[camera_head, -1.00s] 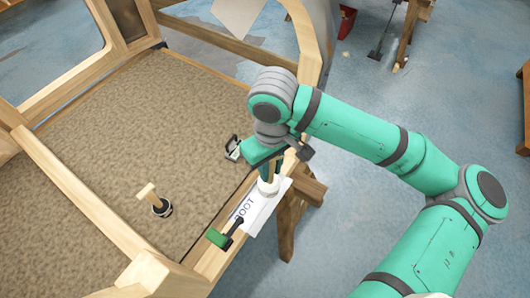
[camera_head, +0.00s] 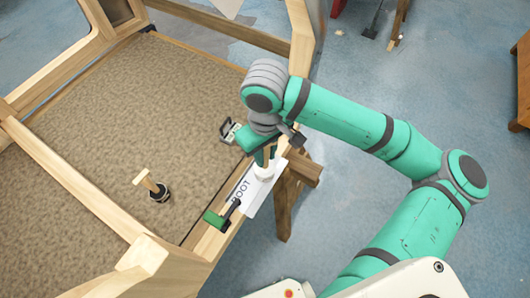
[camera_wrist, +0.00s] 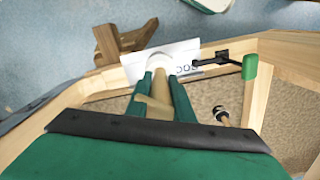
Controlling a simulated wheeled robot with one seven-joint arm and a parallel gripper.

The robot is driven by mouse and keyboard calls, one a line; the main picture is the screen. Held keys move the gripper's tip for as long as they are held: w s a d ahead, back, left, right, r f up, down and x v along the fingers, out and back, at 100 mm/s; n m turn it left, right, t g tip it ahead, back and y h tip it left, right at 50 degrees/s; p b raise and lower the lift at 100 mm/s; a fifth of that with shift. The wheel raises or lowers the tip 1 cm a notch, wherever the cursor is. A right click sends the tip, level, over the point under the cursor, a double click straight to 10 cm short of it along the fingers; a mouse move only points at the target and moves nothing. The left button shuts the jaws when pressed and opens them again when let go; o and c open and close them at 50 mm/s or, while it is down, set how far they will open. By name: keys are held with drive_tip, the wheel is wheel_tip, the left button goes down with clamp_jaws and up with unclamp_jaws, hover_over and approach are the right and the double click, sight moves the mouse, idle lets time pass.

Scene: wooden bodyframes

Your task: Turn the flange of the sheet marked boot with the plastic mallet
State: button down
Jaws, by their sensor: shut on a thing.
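My gripper (camera_head: 266,154) is shut on the plastic mallet, whose pale wooden handle (camera_wrist: 155,106) stands between the fingers in the wrist view. The mallet's white head (camera_head: 264,173) is beyond the fingertips, over the sheet; I cannot tell whether it touches. The white sheet marked BOOT (camera_head: 255,195) lies along the wooden rail and juts past its outer edge. It also shows in the wrist view (camera_wrist: 180,52), where the mallet head and gripper hide part of its lettering. The flange is not clearly visible.
A clamp with a green handle (camera_head: 215,219) sits at the sheet's near end. Open blue floor lies right.

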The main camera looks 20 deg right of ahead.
sight(265, 170)
wheel_tip(265, 170, down, 9)
drive_tip(key=shift+s+f, duration=0.1)
drive_tip(key=shift+f, duration=0.1)
drive_tip(key=shift+r, duration=0.2)
wheel_tip(265, 170, up, 9)
drive_tip(key=shift+f, duration=0.2)
idle(0.5)
drive_tip(key=shift+d, duration=0.1)
drive_tip(key=f, duration=0.9)
drive_tip(key=shift+a+f, duration=0.15)
drive_tip(key=shift+a, duration=0.1)
drive_tip(key=shift+d+r, duration=0.15)
drive_tip(key=shift+r, duration=0.05)
wheel_tip(265, 170, up, 9)
drive_tip(key=shift+f, duration=0.2)
